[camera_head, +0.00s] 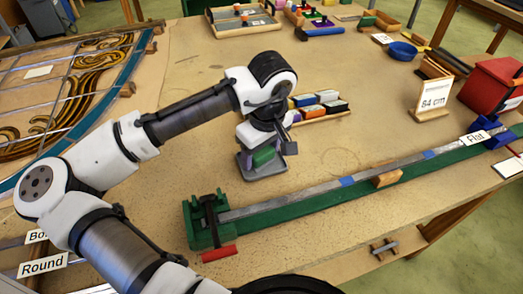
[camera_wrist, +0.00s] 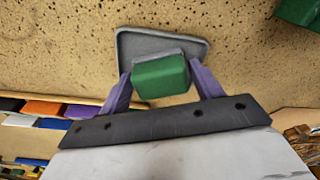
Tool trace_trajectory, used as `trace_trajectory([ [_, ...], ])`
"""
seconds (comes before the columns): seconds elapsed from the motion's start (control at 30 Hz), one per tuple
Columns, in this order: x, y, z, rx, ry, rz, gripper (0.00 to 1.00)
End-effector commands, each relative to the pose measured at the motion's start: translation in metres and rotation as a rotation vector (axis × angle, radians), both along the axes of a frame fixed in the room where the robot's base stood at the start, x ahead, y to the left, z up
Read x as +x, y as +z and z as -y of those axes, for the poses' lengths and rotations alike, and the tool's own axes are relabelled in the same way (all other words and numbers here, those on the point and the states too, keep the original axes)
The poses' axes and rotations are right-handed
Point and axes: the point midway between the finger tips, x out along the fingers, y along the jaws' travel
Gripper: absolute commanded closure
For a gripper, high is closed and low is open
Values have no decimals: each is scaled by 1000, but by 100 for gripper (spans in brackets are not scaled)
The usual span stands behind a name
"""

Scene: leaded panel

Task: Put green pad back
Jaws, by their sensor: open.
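The green pad (camera_wrist: 160,77) is a small green block over a grey tray (camera_wrist: 160,40) on the worktable in the wrist view. In the head view the green pad (camera_head: 264,155) shows under my wrist, above the grey tray (camera_head: 250,174). My gripper (camera_wrist: 163,84) is open, with one purple finger on each side of the pad. The gaps beside the pad are narrow, and I cannot tell whether either finger touches it. The pad's underside is hidden, so I cannot tell whether it rests on the tray.
A long green fixture (camera_head: 190,222) with a metal strip runs across the front. A wooden rack (camera_head: 318,116) of coloured blocks stands behind right of the gripper. A leaded panel (camera_head: 75,95) lies at left. The table between panel and rear trays is clear.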

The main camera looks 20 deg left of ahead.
Motion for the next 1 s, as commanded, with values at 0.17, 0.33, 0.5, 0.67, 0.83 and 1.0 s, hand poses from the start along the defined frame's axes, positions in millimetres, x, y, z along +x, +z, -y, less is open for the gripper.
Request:
trace_trajectory([
  [0.17,-1,27,3,0,-1,5,35],
  [0.33,-3,65,7,1,-1,4,35],
  [0.5,-6,96,10,1,-1,3,35],
  [0.67,-7,113,12,2,1,3,35],
  [0.83,-8,118,12,-1,0,1,35],
  [1.0,-8,118,12,-1,0,1,35],
])
